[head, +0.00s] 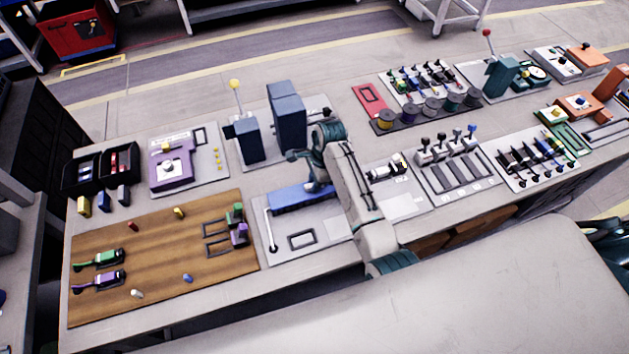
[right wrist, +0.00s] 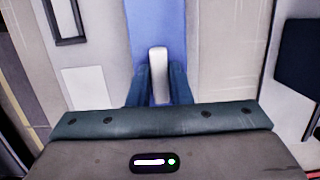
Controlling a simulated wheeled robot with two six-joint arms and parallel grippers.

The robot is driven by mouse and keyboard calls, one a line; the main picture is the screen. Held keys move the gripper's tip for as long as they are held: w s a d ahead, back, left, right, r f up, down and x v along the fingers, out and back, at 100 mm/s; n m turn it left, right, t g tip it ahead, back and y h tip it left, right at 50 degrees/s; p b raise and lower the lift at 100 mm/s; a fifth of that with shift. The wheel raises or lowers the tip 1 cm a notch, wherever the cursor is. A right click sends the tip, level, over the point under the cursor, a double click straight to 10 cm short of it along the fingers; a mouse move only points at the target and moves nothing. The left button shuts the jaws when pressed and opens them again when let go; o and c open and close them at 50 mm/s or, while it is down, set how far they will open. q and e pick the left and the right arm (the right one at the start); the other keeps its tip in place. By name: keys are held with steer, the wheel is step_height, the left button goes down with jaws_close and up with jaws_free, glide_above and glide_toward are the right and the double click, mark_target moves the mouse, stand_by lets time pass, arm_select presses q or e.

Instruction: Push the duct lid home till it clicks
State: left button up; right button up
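The duct lid appears to be the long blue piece (head: 295,198) lying on a pale grey panel in the middle of the bench. In the right wrist view, the blue strip (right wrist: 160,22) runs up the middle, with a pale upright grip (right wrist: 158,65) standing on it. My right gripper (right wrist: 158,82) has one teal finger on each side of this grip, with no clear gap. In the head view, my right gripper (head: 319,187) is low over the lid's right part, which my arm partly hides. The lid's seating underneath cannot be seen. My left gripper is not in view.
A grey panel (head: 308,222) with a dark rectangular frame lies around the blue piece. Tall dark blue blocks (head: 287,115) stand behind it. A wooden board (head: 155,250) with small tools lies left. A lever panel (head: 463,178) stands right of my arm.

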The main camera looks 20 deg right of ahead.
steer(key=o, duration=0.3)
steer(key=shift+s+f, duration=0.1)
steer(key=shift+f, duration=0.05)
steer(key=shift+o, duration=0.2)
steer(key=b+v, duration=0.3)
steer(key=v, duration=0.8)
